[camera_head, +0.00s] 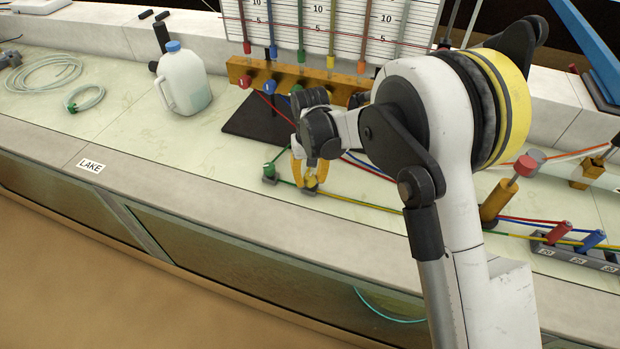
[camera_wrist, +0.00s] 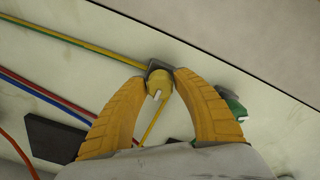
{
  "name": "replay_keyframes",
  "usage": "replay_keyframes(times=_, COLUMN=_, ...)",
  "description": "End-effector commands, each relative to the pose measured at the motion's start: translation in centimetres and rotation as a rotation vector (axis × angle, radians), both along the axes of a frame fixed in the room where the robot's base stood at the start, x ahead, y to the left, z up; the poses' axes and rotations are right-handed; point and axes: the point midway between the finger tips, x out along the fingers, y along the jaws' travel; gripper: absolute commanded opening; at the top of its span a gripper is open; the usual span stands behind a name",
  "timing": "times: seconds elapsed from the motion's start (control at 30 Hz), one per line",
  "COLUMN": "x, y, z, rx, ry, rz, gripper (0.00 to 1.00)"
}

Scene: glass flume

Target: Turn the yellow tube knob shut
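The yellow tube knob (camera_wrist: 160,82) is a small round cap with a pale mark, on a dark clamp block in the wrist view. A yellow tube (camera_wrist: 85,43) runs to it. My gripper (camera_wrist: 161,73) has its two yellow fingers on either side of the knob, with the tips close against it. Any thin gap at the tips is too small to tell. In the head view my gripper (camera_head: 309,183) reaches down to the counter over the knob, which the fingers partly hide.
A green knob (camera_head: 269,171) stands just left of my gripper, close to one finger. Red and blue tubes (camera_wrist: 45,92) lie nearby. A white jug (camera_head: 184,82) and coiled hose stand at left. A wooden manifold (camera_head: 290,76) is behind. The counter's front edge is close.

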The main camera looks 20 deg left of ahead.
Motion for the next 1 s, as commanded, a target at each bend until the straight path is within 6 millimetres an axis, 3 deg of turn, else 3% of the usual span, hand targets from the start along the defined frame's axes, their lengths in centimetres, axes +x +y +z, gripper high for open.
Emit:
replay_keyframes(times=0.03, x=0.0, y=0.0, z=0.01, rx=0.0, ry=0.0, rz=0.0, gripper=0.17)
replay_keyframes(times=0.1, x=0.0, y=0.0, z=0.01, rx=0.0, ry=0.0, rz=0.0, gripper=0.0)
replay_keyframes(times=0.57, x=0.0, y=0.0, z=0.04, rx=0.0, ry=0.0, rz=0.088, gripper=0.0)
replay_keyframes(times=1.0, x=0.02, y=-0.01, z=0.05, rx=0.0, ry=0.0, rz=0.459, gripper=0.0)
